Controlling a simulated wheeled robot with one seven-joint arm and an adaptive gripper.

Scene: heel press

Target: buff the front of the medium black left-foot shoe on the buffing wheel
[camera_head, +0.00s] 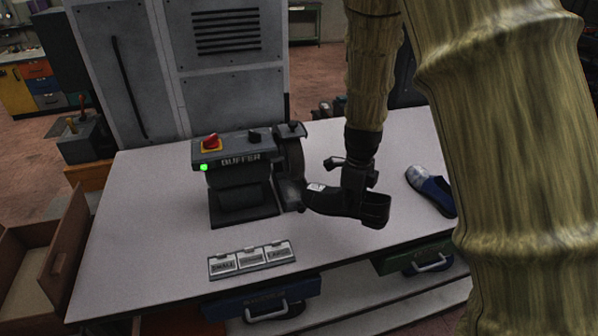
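The black shoe (333,203) is at the right side of the buffer (238,175), its toe pointing left at the buffing wheel (290,170) and its opening to the right. The toe is at the wheel's lower edge; I cannot tell whether they touch. A small white label (316,187) is on the shoe. My gripper (353,186) comes down from above and appears shut on the shoe, with its fingertips partly hidden. The buffer has a red knob on a yellow plate (211,143) and a lit green lamp (204,167).
A blue shoe (432,190) lies on the white table (150,230) to the right. Three small size plates (251,259) lie in front of the buffer. A grey cabinet (215,75) stands behind. A blue drawer (262,301) and a green drawer (413,257) are below the table's front edge.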

